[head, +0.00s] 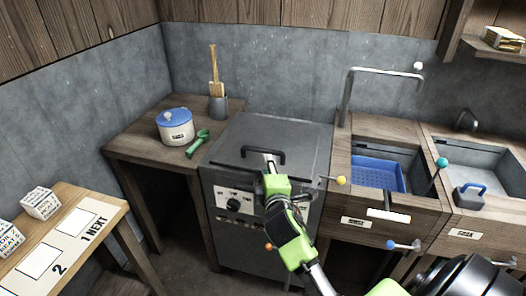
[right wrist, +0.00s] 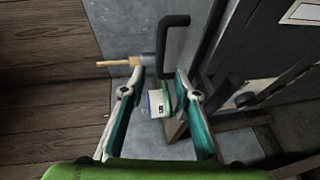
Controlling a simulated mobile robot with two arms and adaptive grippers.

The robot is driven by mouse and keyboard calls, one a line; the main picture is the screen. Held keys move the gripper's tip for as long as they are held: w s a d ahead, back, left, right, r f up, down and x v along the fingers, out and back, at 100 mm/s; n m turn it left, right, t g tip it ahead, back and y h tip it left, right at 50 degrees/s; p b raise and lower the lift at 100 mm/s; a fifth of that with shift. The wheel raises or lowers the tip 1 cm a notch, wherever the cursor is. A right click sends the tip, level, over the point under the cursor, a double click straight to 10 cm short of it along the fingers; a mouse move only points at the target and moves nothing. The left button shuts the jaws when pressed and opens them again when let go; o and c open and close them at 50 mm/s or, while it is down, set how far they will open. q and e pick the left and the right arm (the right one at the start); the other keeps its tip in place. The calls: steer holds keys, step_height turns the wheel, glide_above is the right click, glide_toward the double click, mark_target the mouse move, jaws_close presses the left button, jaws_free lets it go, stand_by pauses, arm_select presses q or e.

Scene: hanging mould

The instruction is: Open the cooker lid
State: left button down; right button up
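The cooker (head: 265,200) is a dark grey box with a knob and switches on its front. Its flat lid (head: 290,128) lies shut on top, with a black bar handle (head: 263,151) along the front; the handle also shows in the right wrist view (right wrist: 168,38). My right gripper (head: 273,163) is at the handle in the head view, partly hidden by its own arm. In the right wrist view its two fingers (right wrist: 160,75) are apart with nothing between them, and the handle appears just beyond the fingertips. I cannot tell whether they touch it. My left gripper is not in view.
A sink with a blue basket (head: 378,175) is at right. A marked table (head: 62,240) stands at lower left.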

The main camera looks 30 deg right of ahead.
mark_target(263, 152)
steer(key=x, duration=1.1)
steer(key=shift+w, duration=0.2)
jaws_close()
